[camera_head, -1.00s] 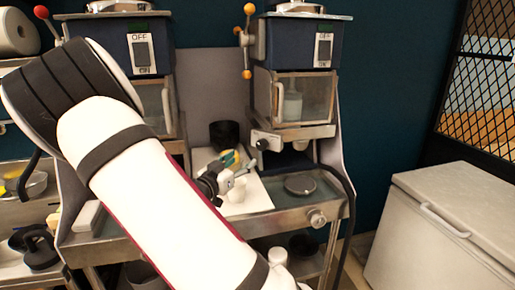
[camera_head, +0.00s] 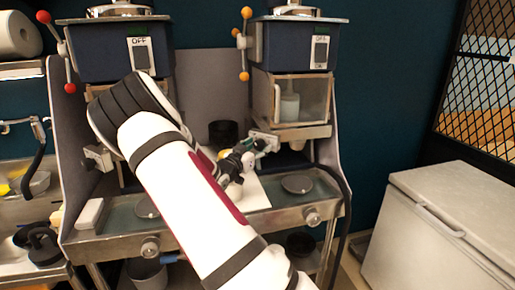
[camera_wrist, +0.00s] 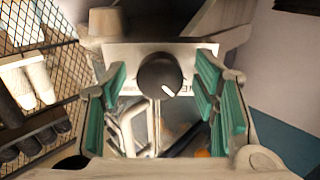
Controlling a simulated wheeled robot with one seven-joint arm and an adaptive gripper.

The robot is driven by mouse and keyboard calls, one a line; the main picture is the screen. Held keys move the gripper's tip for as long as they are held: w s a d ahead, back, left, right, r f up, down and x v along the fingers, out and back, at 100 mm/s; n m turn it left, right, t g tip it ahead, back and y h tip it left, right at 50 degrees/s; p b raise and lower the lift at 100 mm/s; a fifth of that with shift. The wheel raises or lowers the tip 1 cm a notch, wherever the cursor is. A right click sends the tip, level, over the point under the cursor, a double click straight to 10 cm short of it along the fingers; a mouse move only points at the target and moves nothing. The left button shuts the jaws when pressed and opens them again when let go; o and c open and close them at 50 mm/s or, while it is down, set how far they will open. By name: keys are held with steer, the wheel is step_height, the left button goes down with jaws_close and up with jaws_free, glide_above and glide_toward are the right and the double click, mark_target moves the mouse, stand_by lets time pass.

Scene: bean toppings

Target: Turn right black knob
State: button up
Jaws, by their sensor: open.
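The black knob (camera_wrist: 160,77) is round and dark with a white pointer line aimed to the lower right. In the wrist view it sits on a pale panel, between the teal finger pads of my open gripper (camera_wrist: 163,92). I see a gap on both sides of it. In the head view my gripper (camera_head: 256,146) is at the front panel under the right dispenser (camera_head: 295,45) and hides the knob there. The pointer's direction is only clear in the wrist view.
A left dispenser (camera_head: 108,50) stands beside the right one. The metal counter (camera_head: 240,226) carries a black cup (camera_head: 223,132), a white board (camera_head: 255,196) and a round grate (camera_head: 297,184). A white chest (camera_head: 450,225) stands at the right. A black hose runs down the right side.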

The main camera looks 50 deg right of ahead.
steer(key=c, duration=1.2)
steer(key=m+b, duration=0.1)
steer(key=m, duration=0.3)
steer(key=shift+w+m, duration=0.1)
steer(key=shift+m, duration=0.2)
steer(key=m+b, duration=0.1)
steer(key=m, duration=0.3)
steer(key=shift+m, duration=0.3)
steer(key=m+b, duration=0.2)
steer(key=m, duration=0.2)
steer(key=shift+w+b, duration=0.1)
steer(key=shift+b, duration=0.2)
steer(key=shift+a+m+b, duration=0.1)
steer(key=shift+m+b, duration=1.3)
steer(key=shift+m, duration=0.9)
steer(key=shift+o, duration=0.2)
